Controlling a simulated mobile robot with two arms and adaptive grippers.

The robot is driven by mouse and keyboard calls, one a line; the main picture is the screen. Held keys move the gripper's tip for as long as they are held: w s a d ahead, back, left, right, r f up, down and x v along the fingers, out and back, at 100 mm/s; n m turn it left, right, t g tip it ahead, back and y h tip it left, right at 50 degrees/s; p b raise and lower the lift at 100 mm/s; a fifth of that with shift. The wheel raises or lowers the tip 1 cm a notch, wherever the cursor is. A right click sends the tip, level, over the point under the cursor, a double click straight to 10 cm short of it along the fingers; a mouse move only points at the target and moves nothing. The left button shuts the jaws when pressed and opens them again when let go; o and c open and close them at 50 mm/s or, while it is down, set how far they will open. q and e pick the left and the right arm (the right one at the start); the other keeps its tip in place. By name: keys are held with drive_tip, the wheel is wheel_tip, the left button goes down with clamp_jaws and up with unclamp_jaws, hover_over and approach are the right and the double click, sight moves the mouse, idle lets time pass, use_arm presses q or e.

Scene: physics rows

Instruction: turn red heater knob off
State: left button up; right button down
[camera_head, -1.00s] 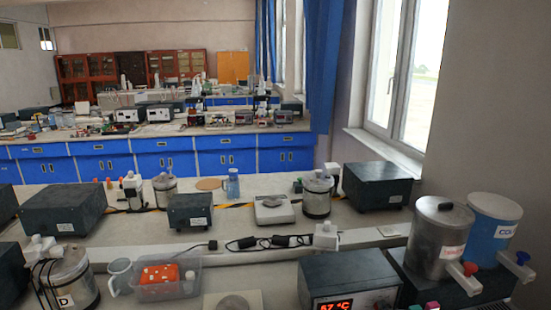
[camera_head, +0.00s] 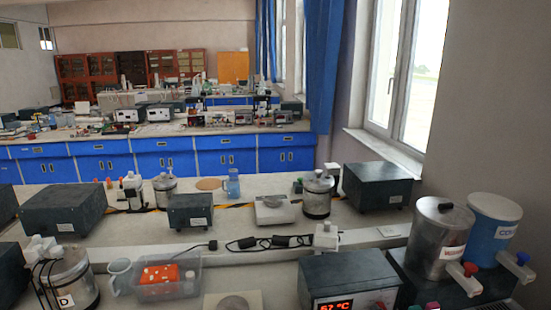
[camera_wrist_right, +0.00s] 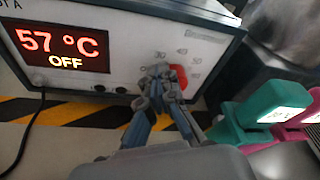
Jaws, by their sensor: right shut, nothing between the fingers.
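The heater is a dark box (camera_head: 345,272) at the front of the bench in the head view, with a red display (camera_head: 335,305) at its lower edge. In the right wrist view its pale front panel (camera_wrist_right: 125,50) fills the upper left, and the display (camera_wrist_right: 62,47) reads 57 °C and OFF. The red knob (camera_wrist_right: 180,77) is on the panel's right part, partly hidden behind my right gripper (camera_wrist_right: 160,72). That gripper is shut and empty, its fingertips at the knob's left side; I cannot tell whether they touch. My left gripper is not in view.
Right of the heater, a green object (camera_wrist_right: 268,105) and a pink one stand close to my right gripper. A metal pot (camera_head: 438,240) and a blue pot (camera_head: 495,228) with taps stand behind. A clear tub (camera_head: 165,288) is at left. Yellow-black tape (camera_wrist_right: 60,108) lies before the heater.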

drive_tip(key=shift+s+a+r+p, duration=0.1)
drive_tip(key=shift+s+r+p, duration=0.05)
drive_tip(key=shift+p, duration=0.15)
drive_tip(key=v, duration=0.3)
drive_tip(key=f+p+v, duration=0.1)
drive_tip(key=v, duration=0.1)
drive_tip(key=shift+s+d, duration=0.25)
drive_tip(key=shift+s, duration=0.2)
